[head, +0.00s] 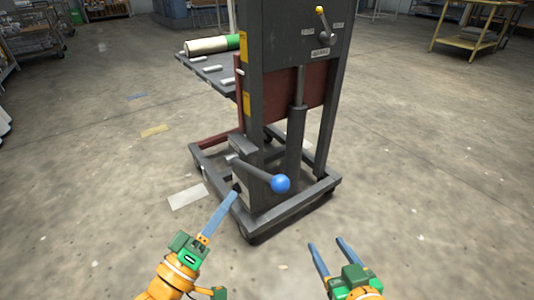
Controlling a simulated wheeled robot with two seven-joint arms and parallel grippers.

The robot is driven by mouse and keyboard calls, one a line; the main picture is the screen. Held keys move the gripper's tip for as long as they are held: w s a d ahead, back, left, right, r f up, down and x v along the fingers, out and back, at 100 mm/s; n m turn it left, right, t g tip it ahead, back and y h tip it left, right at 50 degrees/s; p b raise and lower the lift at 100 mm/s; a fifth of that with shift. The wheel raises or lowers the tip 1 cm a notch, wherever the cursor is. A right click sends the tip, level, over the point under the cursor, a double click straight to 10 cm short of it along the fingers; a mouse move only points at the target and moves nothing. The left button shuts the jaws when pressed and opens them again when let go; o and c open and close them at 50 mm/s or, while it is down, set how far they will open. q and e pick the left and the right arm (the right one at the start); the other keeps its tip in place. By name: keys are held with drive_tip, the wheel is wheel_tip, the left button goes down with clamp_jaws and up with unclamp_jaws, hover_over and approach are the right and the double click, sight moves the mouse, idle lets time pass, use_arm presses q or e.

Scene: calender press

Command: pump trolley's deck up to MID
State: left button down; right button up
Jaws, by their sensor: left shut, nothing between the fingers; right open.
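The trolley (262,120) stands in front of me, a dark grey upright frame on a wheeled base. Its deck (205,78) sticks out to the left at the back and bears a white and green roll (212,45). A pump lever with a blue ball knob (280,184) points toward the lower right near the base. A small lever with a yellow knob (320,10) sits among labels on the upper panel. My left gripper (234,194) is shut and empty, left of the blue knob and close to the base. My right gripper (326,243) is open and empty, below and right of the knob.
A hydraulic cylinder (297,125) stands upright within the frame. A yellow table (474,38) is at the back right, and wire racks (30,35) are at the back left. The floor (430,160) on the right is clear.

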use_arm(q)
drive_tip(key=shift+a, duration=0.1)
use_arm(e)
drive_tip(key=shift+s+d+f+g, duration=0.15)
drive_tip(key=shift+s+f+g, duration=0.2)
drive_tip(key=shift+f, duration=0.3)
use_arm(q)
drive_tip(key=shift+w+r, duration=0.1)
drive_tip(key=shift+w, duration=0.05)
